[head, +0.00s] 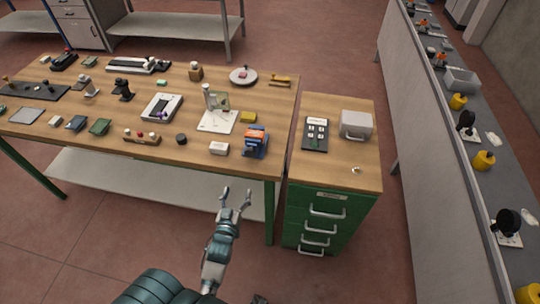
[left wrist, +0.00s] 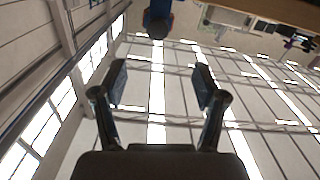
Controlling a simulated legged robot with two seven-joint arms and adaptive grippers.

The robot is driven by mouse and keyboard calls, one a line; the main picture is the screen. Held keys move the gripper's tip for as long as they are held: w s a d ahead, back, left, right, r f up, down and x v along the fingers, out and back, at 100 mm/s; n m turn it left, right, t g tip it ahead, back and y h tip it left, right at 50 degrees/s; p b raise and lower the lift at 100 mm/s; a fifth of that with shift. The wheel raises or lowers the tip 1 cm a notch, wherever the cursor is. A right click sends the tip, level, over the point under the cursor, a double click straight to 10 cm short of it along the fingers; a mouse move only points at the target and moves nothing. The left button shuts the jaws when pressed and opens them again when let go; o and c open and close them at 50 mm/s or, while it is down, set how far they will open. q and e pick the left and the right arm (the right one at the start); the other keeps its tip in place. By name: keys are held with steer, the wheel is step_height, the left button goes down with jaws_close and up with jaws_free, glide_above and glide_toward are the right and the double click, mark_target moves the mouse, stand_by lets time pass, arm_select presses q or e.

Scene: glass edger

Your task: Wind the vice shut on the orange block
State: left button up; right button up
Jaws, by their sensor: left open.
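The blue vice (head: 256,144) stands at the front right corner of the wooden workbench (head: 60,135). The orange block (head: 257,133) shows at its top. I cannot tell how tightly the jaws sit around it, and the vice handle is not clear. My left gripper (head: 237,194) is open and empty, in front of the bench edge and below the vice in the picture, apart from it. In the left wrist view the open fingers (left wrist: 159,72) have nothing between them. A blue shape (left wrist: 158,20), likely the vice, shows beyond them at the top. My right gripper is not in view.
A white box (head: 219,148) and a yellow block (head: 248,117) sit close to the vice. A green drawer cabinet (head: 325,212) stands right of the bench, with a grey box (head: 356,124) on top. Open floor lies in front of the bench.

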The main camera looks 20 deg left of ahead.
mark_target(249, 154)
arm_select(q)
steer(key=x, duration=1.1)
steer(key=r+x, duration=0.1)
steer(key=x, duration=0.4)
steer(key=shift+w+p, duration=0.3)
steer(key=shift+w, duration=0.1)
steer(key=shift+w+d+r, duration=0.1)
steer(key=shift+w, duration=0.4)
steer(key=shift+a, duration=0.2)
steer(key=c, duration=1.2)
